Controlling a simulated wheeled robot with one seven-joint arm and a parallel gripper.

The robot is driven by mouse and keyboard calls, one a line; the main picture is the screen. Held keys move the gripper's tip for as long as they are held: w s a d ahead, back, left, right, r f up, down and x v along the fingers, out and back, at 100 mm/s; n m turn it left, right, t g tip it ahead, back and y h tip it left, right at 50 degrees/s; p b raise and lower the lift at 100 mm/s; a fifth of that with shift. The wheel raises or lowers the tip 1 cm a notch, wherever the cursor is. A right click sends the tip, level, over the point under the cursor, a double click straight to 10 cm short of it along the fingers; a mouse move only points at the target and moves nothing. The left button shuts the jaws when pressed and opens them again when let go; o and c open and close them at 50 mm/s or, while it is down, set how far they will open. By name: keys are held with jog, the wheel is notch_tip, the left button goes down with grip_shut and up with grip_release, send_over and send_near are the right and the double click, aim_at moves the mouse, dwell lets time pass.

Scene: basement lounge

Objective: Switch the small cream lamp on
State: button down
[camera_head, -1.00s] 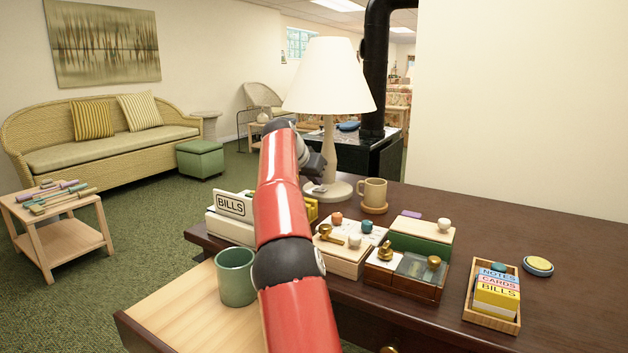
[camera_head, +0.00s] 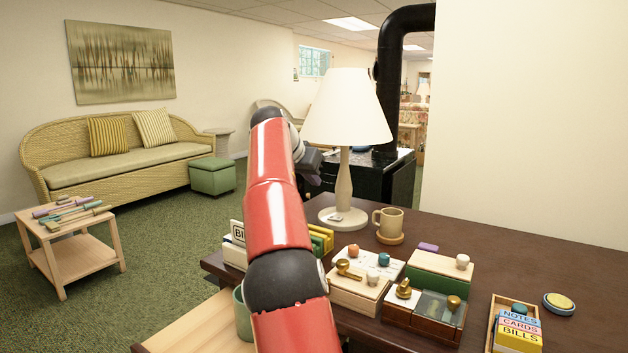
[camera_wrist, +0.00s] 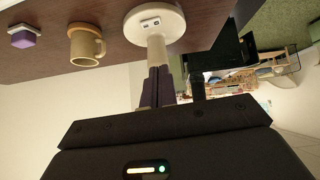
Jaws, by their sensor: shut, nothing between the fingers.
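The small cream lamp (camera_head: 346,108) stands upright on the dark desk, with a pale shade, a turned stem and a round base (camera_head: 350,222). A small switch plate (camera_head: 335,218) sits on the base. The base also shows upside down in the wrist view (camera_wrist: 172,32), with the switch plate (camera_wrist: 150,22) clear on it. I cannot tell whether the lamp is lit. My gripper (camera_head: 312,172) is shut and empty, left of the stem and above the base in the head view. In the wrist view its fingers (camera_wrist: 156,84) overlap the stem; contact cannot be told.
A tan mug (camera_head: 389,222) on a coaster stands right of the lamp. Several small boxes with knobs (camera_head: 358,290) crowd the desk's front. A green cup (camera_head: 242,315) is partly behind my arm. A black stove (camera_head: 385,180) stands behind. The desk's right side is mostly clear.

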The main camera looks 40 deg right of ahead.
jog(key=shift+s+d+r+g+p, duration=0.1)
jog(key=shift+s+d+g+p, duration=0.05)
jog(key=shift+s+p, duration=0.2)
jog(key=shift+s+d+r+g+p, duration=0.1)
jog(key=shift+s+d+g+p, duration=0.1)
jog(key=shift+s, duration=0.2)
send_over(341, 217)
jog(key=a, duration=0.3)
jog(key=f, duration=0.6)
jog(key=shift+s+f+b, duration=0.25)
jog(key=shift+f+b, duration=0.05)
jog(key=shift+f, duration=0.1)
notch_tip(341, 217, down, 4)
jog(key=shift+s+d+r+b, duration=0.15)
jog(key=shift+r+b, duration=0.1)
jog(key=shift+b, duration=0.4)
jog(key=shift+f, duration=0.4)
